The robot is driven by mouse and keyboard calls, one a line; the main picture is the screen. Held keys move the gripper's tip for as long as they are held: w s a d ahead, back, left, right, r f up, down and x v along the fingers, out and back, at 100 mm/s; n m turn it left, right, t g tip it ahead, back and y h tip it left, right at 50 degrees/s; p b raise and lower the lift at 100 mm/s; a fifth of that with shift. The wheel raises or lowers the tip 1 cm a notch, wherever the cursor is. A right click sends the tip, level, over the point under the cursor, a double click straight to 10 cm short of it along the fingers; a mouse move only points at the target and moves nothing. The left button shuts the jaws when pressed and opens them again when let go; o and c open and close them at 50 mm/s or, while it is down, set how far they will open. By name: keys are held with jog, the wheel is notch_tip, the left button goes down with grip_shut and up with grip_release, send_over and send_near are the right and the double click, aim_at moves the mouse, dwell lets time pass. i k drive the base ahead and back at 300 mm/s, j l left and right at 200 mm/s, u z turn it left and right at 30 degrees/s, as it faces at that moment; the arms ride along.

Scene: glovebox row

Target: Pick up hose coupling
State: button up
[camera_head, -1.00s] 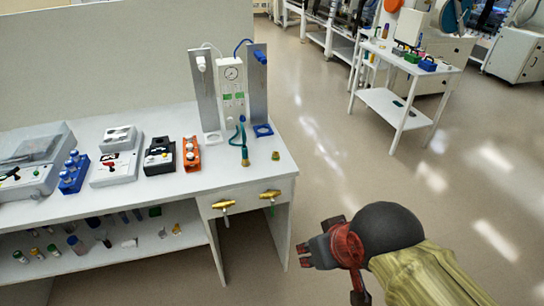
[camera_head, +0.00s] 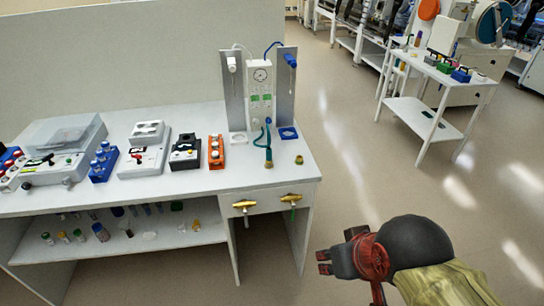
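A small brass-coloured piece with a greenish tint (camera_head: 299,159), which looks like the hose coupling, stands alone on the white bench top (camera_head: 285,174) near its right end. A green hose (camera_head: 268,146) hangs beside it to the left from the gauge panel and ends in a brass-coloured fitting on the bench. My gripper (camera_head: 322,262) is out over the floor, right of the bench and apart from it, lower in the view than the bench top. Its two fingertips show a gap with nothing between them.
A gauge panel (camera_head: 260,80) between two grey uprights stands behind the coupling. An orange block (camera_head: 216,152) and several devices line the bench to the left. Two brass-handled valves (camera_head: 291,198) stick out from the bench front. A white side table (camera_head: 436,76) stands back right; floor between is clear.

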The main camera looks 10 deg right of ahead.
aim_at(267, 151)
jog(key=i+j+u, duration=0.15)
jog(key=i, duration=0.35)
jog(key=i+j+u, duration=0.15)
jog(key=i+j, duration=0.15)
jog(key=i, duration=0.2)
jog(key=i+j+u, duration=0.15)
jog(key=i, duration=0.4)
